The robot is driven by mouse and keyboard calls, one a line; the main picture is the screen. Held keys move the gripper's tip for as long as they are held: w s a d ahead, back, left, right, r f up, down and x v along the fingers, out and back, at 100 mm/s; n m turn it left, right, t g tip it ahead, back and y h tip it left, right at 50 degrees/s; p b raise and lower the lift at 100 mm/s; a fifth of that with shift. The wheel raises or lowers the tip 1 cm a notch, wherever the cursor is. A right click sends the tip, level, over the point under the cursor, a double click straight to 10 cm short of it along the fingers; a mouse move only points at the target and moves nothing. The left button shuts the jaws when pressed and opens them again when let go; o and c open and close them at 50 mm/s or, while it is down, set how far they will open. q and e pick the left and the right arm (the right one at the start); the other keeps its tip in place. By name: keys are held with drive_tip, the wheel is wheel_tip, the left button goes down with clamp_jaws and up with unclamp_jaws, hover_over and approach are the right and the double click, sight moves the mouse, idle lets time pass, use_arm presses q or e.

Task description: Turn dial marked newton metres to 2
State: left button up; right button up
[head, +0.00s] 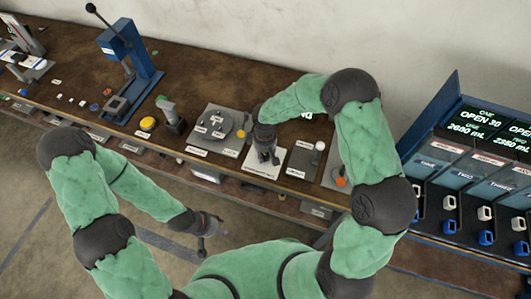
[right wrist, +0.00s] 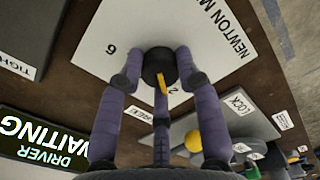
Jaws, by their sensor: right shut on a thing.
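The dial (right wrist: 153,64) is a black round knob with a yellow pointer, on a white plate (right wrist: 100,28) marked NEWTON M…, the rest cut off. A 6 and a 2 show on the plate; other marks are hidden. The pointer aims down toward the 2, slightly to its left in the right wrist view. My right gripper (right wrist: 157,80) is shut on the dial with its purple fingers around it. In the head view, my right gripper (head: 268,157) covers the dial above the white plate. My left gripper (head: 208,226) hangs in front of the bench; its fingers are too small to judge.
A grey panel with a round plate (head: 213,122) and a yellow knob (head: 242,133) sit left of the dial. A panel with a white-knobbed lever (head: 320,146) is to its right. A blue press (head: 128,65) and a blue dispenser rack (head: 423,130) stand further out.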

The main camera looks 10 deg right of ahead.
sight(263, 154)
drive_tip(key=shift+w+a+r+n, duration=0.15)
drive_tip(key=shift+w+r+n, duration=0.15)
drive_tip(key=shift+w+n, duration=0.15)
drive_tip(key=o, duration=1)
drive_tip(key=shift+o, duration=0.6)
drive_tip(key=shift+s+a+f, duration=0.15)
drive_tip(key=shift+s, duration=0.1)
wheel_tip(263, 154, up, 12)
drive_tip(key=shift+f, duration=0.1)
